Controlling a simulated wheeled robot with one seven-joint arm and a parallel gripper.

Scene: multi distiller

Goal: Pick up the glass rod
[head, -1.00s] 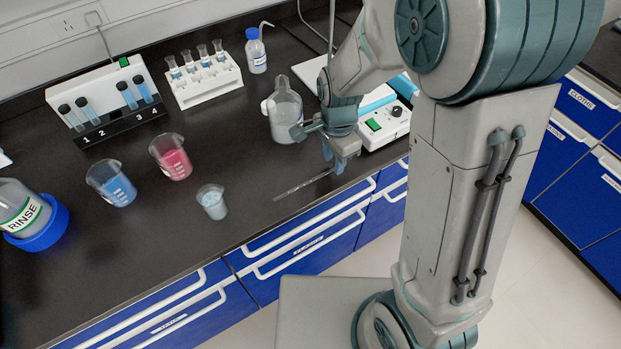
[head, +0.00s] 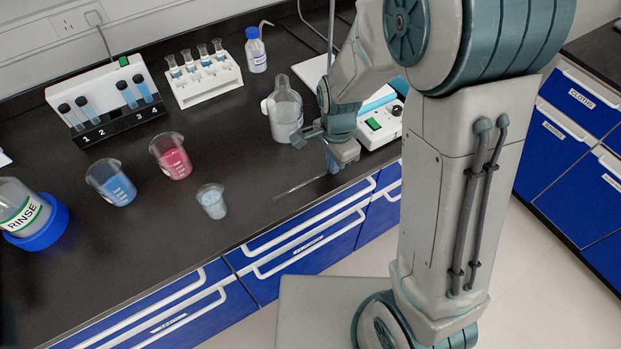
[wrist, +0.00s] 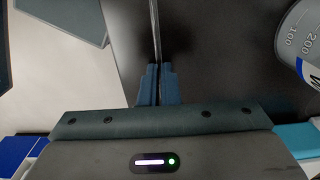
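The thin clear glass rod (head: 300,187) lies near the front edge of the dark bench in the head view. In the wrist view the rod (wrist: 154,28) runs up from between the fingertips. My gripper (head: 333,165) is low over the rod's right end, pointing down. In the wrist view my gripper (wrist: 158,85) has its two blue fingers close together, with the rod pinched between them. The part of the rod behind the fingers is hidden. No clear gap shows between rod and bench.
A wash bottle (head: 285,112) stands just behind my gripper, and a white stirrer device (head: 380,124) is right of it. A small beaker (head: 212,201), a pink beaker (head: 171,157) and a blue beaker (head: 112,184) stand left. The bench between rod and small beaker is clear.

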